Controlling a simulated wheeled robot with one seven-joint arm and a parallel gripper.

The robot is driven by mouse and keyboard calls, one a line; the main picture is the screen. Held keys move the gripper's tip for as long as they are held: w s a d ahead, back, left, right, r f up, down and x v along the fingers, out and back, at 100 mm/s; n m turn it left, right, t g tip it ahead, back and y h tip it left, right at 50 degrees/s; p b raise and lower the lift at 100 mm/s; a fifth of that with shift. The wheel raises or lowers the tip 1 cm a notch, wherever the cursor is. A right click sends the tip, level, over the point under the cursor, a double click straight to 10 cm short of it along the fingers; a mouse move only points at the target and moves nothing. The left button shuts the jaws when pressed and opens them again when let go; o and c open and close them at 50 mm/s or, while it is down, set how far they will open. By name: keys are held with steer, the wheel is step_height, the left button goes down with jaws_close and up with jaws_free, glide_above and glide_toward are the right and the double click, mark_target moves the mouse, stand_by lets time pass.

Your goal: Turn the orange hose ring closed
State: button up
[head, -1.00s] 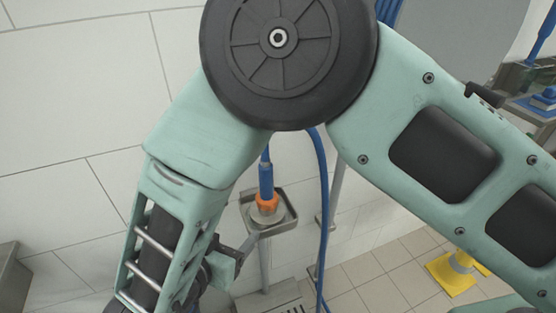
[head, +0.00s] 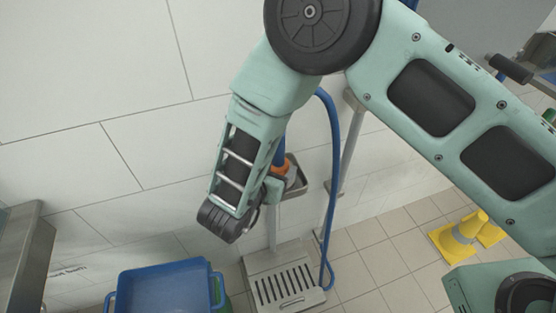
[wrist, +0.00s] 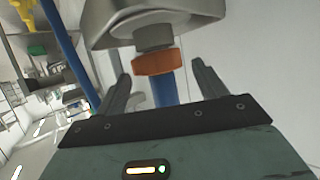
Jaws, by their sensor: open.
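The orange hose ring (head: 290,166) is at the lower end of the blue hose fitting, above a small grey metal tray on a post, partly hidden by my arm in the head view. In the wrist view the orange ring (wrist: 154,63) shows upside down, below a grey collar (wrist: 153,37) and the metal tray (wrist: 110,28). My gripper (wrist: 161,68) is open. Its two fingers appear on either side of the ring, with a gap at each side; I cannot tell how deep the ring lies between them. In the head view my gripper (head: 274,190) is beside the ring, its fingertips hidden.
The blue hose (head: 333,130) loops down right of the post to a slotted grey base (head: 262,266). A blue crate (head: 165,285) stands at lower left. A yellow floor sign (head: 452,240) is at the right. A tiled wall is behind.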

steer(key=shift+x, duration=1.45)
steer(key=c, duration=1)
steer(key=shift+m+h, duration=0.4)
steer(key=shift+a+m+g+h, duration=0.1)
steer(key=shift+m+g+h, duration=0.7)
steer(key=shift+m+g, duration=0.15)
steer(key=shift+m+g+h+b, duration=0.4)
steer(key=shift+m+g+h, duration=0.8)
steer(key=shift+m+g, duration=0.3)
steer(key=shift+m, duration=0.25)
